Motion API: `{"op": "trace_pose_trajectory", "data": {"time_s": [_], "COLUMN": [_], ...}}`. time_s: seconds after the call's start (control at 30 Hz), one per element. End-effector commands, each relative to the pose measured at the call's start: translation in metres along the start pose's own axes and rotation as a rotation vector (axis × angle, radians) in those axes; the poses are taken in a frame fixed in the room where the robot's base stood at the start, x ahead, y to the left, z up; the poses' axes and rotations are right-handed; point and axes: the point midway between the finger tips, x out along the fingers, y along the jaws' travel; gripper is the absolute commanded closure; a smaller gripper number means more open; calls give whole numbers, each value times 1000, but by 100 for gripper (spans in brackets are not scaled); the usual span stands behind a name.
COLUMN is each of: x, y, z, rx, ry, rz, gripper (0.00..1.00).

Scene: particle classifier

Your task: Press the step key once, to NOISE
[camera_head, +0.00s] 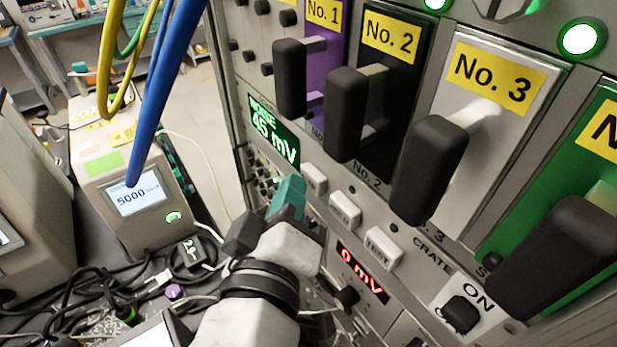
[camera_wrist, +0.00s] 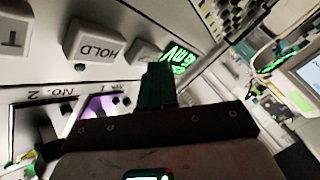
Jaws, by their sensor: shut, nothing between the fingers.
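The green display (camera_head: 272,132) reads NOISE and 45 mV; part of it shows upside down in the wrist view (camera_wrist: 180,58). Below it on the panel is a row of white keys. The key nearest the display (camera_head: 313,178) shows no readable label; in the wrist view it (camera_wrist: 143,50) is beside my fingertips and partly hidden. The middle key (camera_head: 344,210) reads HOLD in the wrist view (camera_wrist: 95,47). My gripper (camera_head: 288,193), with teal fingers, is shut and empty, close to the nearest key. I cannot tell whether it touches.
Black handles on the No. 1 (camera_head: 289,80), No. 2 (camera_head: 345,115) and No. 3 (camera_head: 428,170) modules stick out above the keys. A third white key (camera_head: 382,247) and a red 0 mV display (camera_head: 362,272) are at lower right. Blue and yellow cables (camera_head: 160,80) hang at left.

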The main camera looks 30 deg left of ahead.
Motion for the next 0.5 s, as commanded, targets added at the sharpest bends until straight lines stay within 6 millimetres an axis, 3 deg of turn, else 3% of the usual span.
{"op": "trace_pose_trajectory", "data": {"time_s": [0.5], "x": [-8], "y": [-6], "z": [-6], "rx": [1], "ry": [2], "rz": [0], "gripper": [100]}}
